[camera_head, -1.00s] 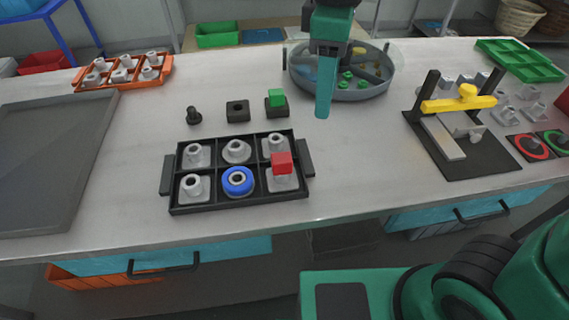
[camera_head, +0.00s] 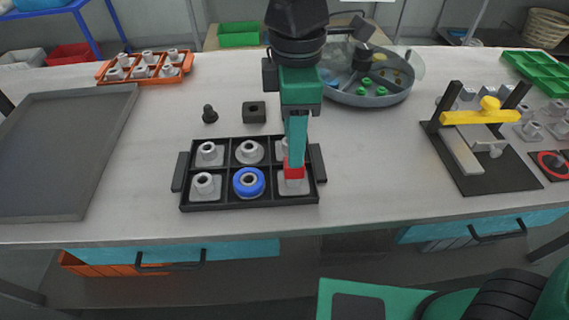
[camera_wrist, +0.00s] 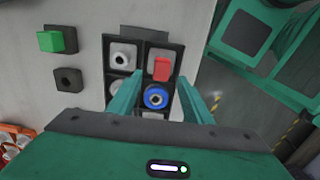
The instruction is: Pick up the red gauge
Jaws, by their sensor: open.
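The red gauge (camera_head: 293,173) is a small red block on the grey part in the front right compartment of the black tray (camera_head: 222,207). In the wrist view the red gauge (camera_wrist: 161,69) shows between and slightly beyond my fingertips. My gripper (camera_head: 295,163) is open and points down at the red gauge; in the head view its finger hides part of the block. It also shows in the wrist view (camera_wrist: 165,78), with one finger on each side and nothing held. I cannot tell whether a finger touches the gauge.
The blue ring (camera_head: 249,182) sits in the compartment beside the gauge. A dark square block (camera_head: 254,111) and a dark peg (camera_head: 209,114) stand behind the tray. A green-topped block (camera_wrist: 50,41) shows in the wrist view. A yellow-barred fixture (camera_head: 480,117) stands at right.

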